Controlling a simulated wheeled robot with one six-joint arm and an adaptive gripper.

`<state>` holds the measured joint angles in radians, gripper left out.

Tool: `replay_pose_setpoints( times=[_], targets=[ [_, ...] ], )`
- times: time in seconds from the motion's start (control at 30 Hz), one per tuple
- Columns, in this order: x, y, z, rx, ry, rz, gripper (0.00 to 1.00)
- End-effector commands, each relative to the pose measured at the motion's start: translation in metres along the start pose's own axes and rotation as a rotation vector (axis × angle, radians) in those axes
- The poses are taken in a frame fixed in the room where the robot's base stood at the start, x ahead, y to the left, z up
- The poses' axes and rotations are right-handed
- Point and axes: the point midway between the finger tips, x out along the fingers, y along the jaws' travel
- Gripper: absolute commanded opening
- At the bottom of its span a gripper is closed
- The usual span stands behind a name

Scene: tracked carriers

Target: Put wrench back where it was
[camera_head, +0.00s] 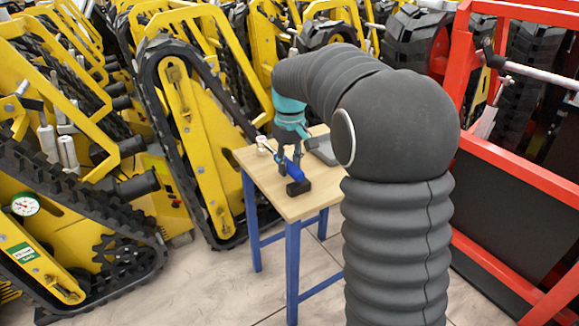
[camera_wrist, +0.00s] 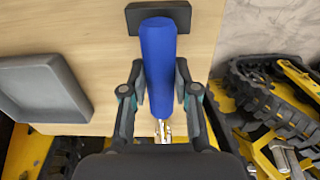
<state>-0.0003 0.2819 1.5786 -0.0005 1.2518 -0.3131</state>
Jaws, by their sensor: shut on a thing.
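The wrench has a thick blue handle (camera_wrist: 158,62) and a silver metal end (camera_wrist: 163,130). In the head view its blue handle (camera_head: 292,167) is over the small wooden table, with the pale metal end to the left. My gripper (camera_wrist: 160,80) is shut on the blue handle, one finger on each side. In the head view my gripper (camera_head: 290,158) points down at the tabletop. A black block (camera_wrist: 172,13) is at the handle's far end; I cannot tell whether they touch. Part of the wrench's metal end is hidden by my gripper.
The wooden table (camera_head: 303,207) has blue legs. A grey tray (camera_wrist: 45,88) lies on it, partly hidden behind my arm in the head view (camera_head: 322,150). Yellow tracked carriers (camera_head: 190,130) stand close on the left, and a red frame (camera_head: 490,155) stands on the right.

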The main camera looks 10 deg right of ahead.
Motion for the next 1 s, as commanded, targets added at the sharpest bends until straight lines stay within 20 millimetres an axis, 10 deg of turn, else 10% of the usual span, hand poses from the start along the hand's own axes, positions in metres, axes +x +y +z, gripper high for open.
replay_pose_setpoints(
  times=[0.23,0.27,0.37,0.73,1.0],
  targets=[
    [0.005,0.0,0.0,0.0,0.001,0.0,0.0],
    [0.005,0.0,0.001,0.0,0.0,0.0,0.34],
    [0.005,0.0,0.001,0.0,0.0,0.0,0.54],
    [0.0,0.0,0.0,0.0,0.002,0.001,0.54],
    [-0.043,0.0,-0.001,0.0,0.005,0.002,0.54]
  ],
)
